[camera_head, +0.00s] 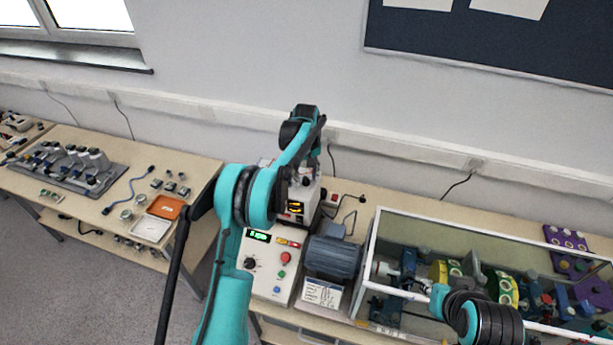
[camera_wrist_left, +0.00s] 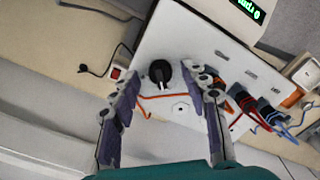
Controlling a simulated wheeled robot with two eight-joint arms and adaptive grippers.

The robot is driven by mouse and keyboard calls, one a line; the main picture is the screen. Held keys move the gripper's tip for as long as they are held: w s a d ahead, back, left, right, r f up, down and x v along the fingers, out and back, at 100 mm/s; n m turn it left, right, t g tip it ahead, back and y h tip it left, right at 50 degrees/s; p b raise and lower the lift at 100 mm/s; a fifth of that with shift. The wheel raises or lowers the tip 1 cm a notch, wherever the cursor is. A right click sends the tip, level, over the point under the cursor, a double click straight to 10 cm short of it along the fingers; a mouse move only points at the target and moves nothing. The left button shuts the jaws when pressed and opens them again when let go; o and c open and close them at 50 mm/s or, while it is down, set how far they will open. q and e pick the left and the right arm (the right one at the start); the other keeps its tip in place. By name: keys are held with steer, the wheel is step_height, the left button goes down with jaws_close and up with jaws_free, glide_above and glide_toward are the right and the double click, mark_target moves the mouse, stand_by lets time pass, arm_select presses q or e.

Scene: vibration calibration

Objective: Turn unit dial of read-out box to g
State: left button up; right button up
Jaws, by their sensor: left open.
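The read-out box is a white box that shows in the head view (camera_head: 308,207), partly hidden behind my left arm. In the left wrist view its white panel (camera_wrist_left: 215,52) carries a black round dial (camera_wrist_left: 160,71). My left gripper (camera_wrist_left: 164,80) is open, with its two fingers pointing at the panel. The dial shows in the gap between the fingertips; I cannot tell whether they touch it. The dial's unit markings are not readable. In the head view my left gripper (camera_head: 304,181) hangs over the box. My right gripper is out of view.
A control box (camera_head: 268,275) with a green display and buttons stands in front, beside a grey-blue motor (camera_head: 334,258). A clear-walled enclosure (camera_head: 374,235) stands to the right. A red switch (camera_wrist_left: 115,72) lies nearby.

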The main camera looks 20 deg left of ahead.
arm_select(q)
jaws_close()
steer(key=shift+m, duration=0.3)
steer(key=m+b, duration=0.2)
steer(key=shift+f+m, duration=0.15)
steer(key=shift+m, duration=0.15)
steer(key=m+b, duration=0.1)
steer(key=m, duration=0.2)
steer(key=shift+m, duration=0.3)
steer(key=m+b, duration=0.1)
steer(key=m, duration=0.3)
steer(key=shift+m, duration=0.3)
steer(key=shift+m+b, duration=0.55)
steer(key=shift+m, duration=1.65)
